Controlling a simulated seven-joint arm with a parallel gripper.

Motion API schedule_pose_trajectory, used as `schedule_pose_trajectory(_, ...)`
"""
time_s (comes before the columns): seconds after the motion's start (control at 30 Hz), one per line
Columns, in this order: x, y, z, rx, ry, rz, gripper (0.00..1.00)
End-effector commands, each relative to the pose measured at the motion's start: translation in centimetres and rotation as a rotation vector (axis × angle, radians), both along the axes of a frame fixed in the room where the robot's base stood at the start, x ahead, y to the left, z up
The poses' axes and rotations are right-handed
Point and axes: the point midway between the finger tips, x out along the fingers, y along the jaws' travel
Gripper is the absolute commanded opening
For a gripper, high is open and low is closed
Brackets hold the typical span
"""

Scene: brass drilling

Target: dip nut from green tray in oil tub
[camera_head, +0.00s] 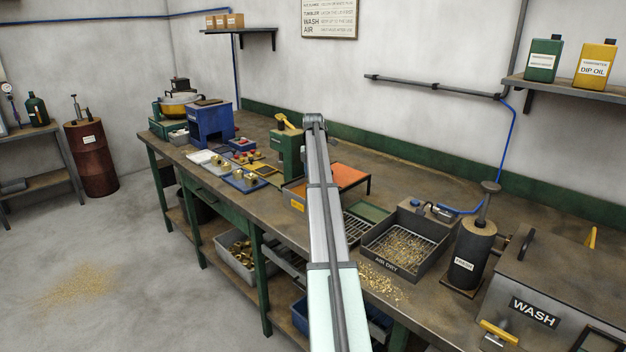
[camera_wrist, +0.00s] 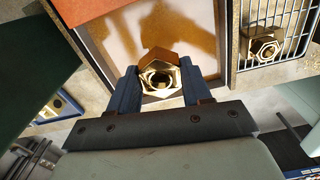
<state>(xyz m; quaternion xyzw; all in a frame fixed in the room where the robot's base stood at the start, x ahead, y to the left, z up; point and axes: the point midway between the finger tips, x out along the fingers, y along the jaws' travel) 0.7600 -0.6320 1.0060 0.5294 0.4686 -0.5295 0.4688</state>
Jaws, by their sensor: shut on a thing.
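In the wrist view my gripper (camera_wrist: 158,80) is shut on a brass hex nut (camera_wrist: 160,76), held between its two blue fingers with its hole showing. The nut shows against the near part of the oil tub (camera_wrist: 226,40), a box with a pale interior and glossy amber-brown patches. I cannot tell how high the nut is above the oil or whether it touches it.
A wire rack (camera_wrist: 285,20) right of the tub holds another brass nut (camera_wrist: 264,46). Trays with brass parts, including a blue tray (camera_head: 244,185), lie to the left; the AIR DRY bin (camera_head: 418,268) stands to the right.

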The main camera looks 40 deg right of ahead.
Motion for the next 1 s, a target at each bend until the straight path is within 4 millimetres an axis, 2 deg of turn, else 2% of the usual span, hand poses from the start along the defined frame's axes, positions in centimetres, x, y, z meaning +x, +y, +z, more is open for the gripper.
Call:
schedule_pose_trajectory(0.27,0.0,0.0,0.8,0.000,-0.001,0.000,0.01)
schedule_pose_trajectory(0.73,0.0,0.0,3.7,-0.001,-0.001,0.000,0.01)
schedule_pose_trajectory(1.0,0.0,0.0,4.1,0.000,0.000,0.000,0.01)
